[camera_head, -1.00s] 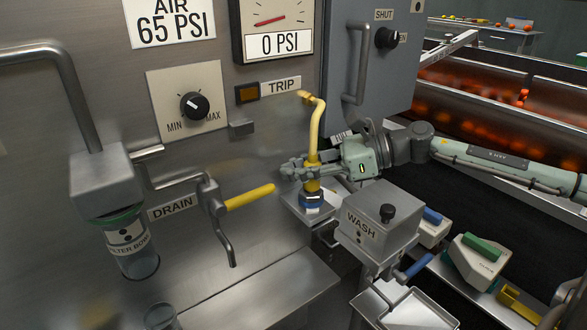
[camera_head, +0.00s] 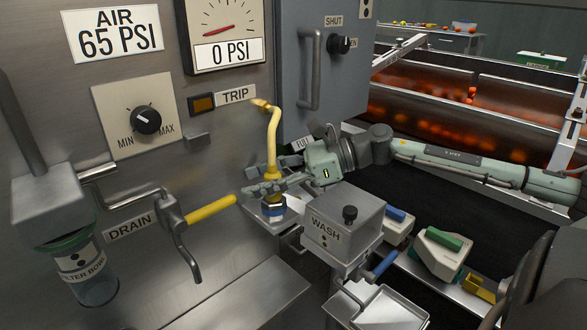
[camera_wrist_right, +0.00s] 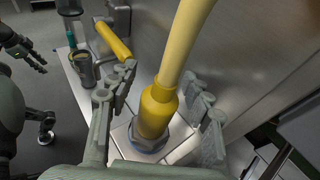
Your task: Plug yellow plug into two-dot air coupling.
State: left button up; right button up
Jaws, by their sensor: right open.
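The yellow plug (camera_wrist_right: 157,110) hangs at the lower end of a curved yellow hose (camera_head: 273,140). It stands upright with its lower end at a blue-grey coupling (camera_wrist_right: 148,142), which shows as a blue ring with a pale label in the head view (camera_head: 272,210). Its dots are too small to read, and how deep the plug sits is unclear. My right gripper (camera_head: 255,192) is open, its fingers on either side of the plug in the right wrist view. A dark gripper, apparently my left one (camera_wrist_right: 30,58), shows at the far left there, away from the plug.
The yellow DRAIN handle (camera_head: 210,208) is just left of my right gripper. The WASH box (camera_head: 342,232) stands close on the right. The TRIP panel and a cabinet door with a long handle (camera_head: 310,70) are above. A metal ledge (camera_head: 240,295) is clear below.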

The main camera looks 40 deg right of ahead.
jog(key=v, duration=1.1)
dwell(0.3)
